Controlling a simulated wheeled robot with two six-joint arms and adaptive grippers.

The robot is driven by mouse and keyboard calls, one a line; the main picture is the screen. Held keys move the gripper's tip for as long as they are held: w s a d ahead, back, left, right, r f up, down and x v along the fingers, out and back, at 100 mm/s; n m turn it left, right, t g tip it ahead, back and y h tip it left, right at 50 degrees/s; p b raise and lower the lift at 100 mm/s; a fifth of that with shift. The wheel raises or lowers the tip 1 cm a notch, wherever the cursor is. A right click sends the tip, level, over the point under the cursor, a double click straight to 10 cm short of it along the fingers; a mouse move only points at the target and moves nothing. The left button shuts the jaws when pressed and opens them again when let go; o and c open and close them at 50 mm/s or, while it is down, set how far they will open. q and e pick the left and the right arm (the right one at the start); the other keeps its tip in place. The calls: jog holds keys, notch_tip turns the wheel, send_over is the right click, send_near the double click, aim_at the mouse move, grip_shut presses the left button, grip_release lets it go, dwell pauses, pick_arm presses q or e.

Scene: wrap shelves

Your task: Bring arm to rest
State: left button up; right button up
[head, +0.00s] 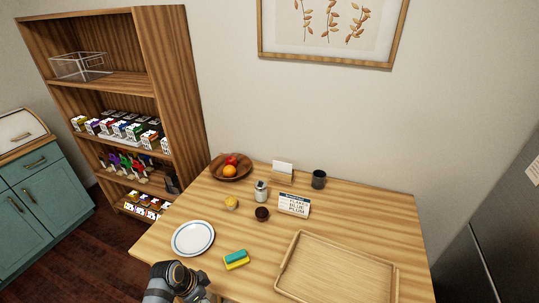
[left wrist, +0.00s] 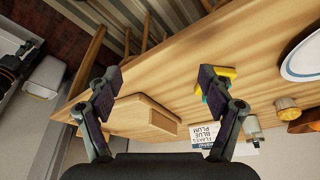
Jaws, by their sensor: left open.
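My left arm (head: 175,280) reaches in at the bottom of the head view, at the table's front edge, near the plate and the sponge. My left gripper (left wrist: 160,77) is open in the left wrist view, with its two fingers wide apart and nothing between them held. The right finger overlaps the yellow and teal sponge (left wrist: 228,74) in that picture; I cannot tell whether they touch. My right gripper is not in view.
The wooden table (head: 240,276) bears a white plate (head: 193,238), the sponge (head: 236,259), a wooden tray (head: 286,279), a sign (head: 293,205), a dark mug (head: 319,179) and a fruit bowl (head: 217,174). A stocked shelf (head: 182,90) stands at left.

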pick_arm(q)
jog(key=s+a+f+n+y+b, duration=0.1)
jog(key=s+a+f+n, duration=0.15)
jog(key=f, duration=0.45)
jog(key=s+a+f+n+y, duration=0.1)
jog(key=s+f+n, duration=0.1)
jog(key=s+f, duration=0.35)
jog(key=s+a+f+n+b, duration=0.1)
jog(key=a+f+n, duration=0.1)
jog(key=f, duration=0.6)
jog(key=s+a+f+n, duration=0.1)
jog(key=s+f, duration=0.3)
jog(key=s, duration=0.3)
jog(key=s+a+f+n+y+b, duration=0.1)
jog(key=s+f+n, duration=0.1)
jog(key=s+f, duration=0.3)
jog(key=s+a+f+n+y, duration=0.1)
jog(key=s+f, duration=0.4)
jog(key=s, duration=0.6)
jog(key=shift+a+g, duration=0.4)
pick_arm(e)
notch_tip(320, 180, down, 4)
jog(key=shift+w+r, duration=0.1)
